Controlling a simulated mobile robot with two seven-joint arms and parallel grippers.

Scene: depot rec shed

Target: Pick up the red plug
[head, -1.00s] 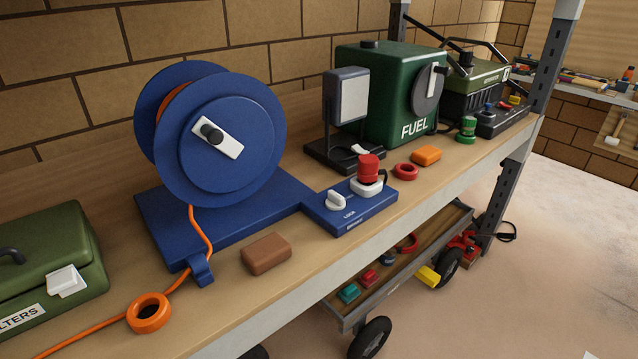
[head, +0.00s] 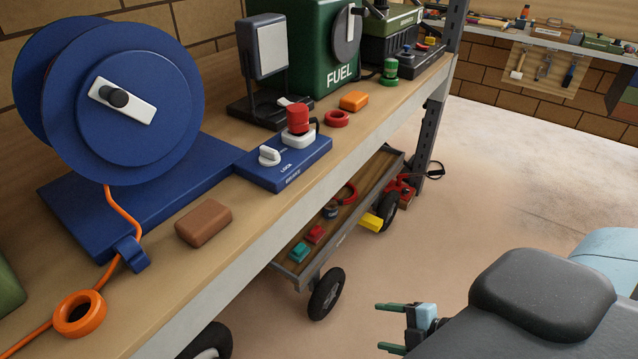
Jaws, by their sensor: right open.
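The red plug (head: 298,118) is a short ribbed cylinder standing upright on a white socket (head: 299,137). The socket is on the blue base plate (head: 285,172) of the cable reel, beside a white knob (head: 269,156) marked LOCK. My right gripper (head: 391,328) is at the lower right, beyond the bench's front edge, with its green-tipped fingers apart and nothing between them. It is well away from the plug. My left gripper is out of view.
The blue reel (head: 140,115) stands left of the plug, a lamp (head: 271,50) and the green fuel can (head: 325,50) behind it. A wheeled cart (head: 297,270) sits below the bench.

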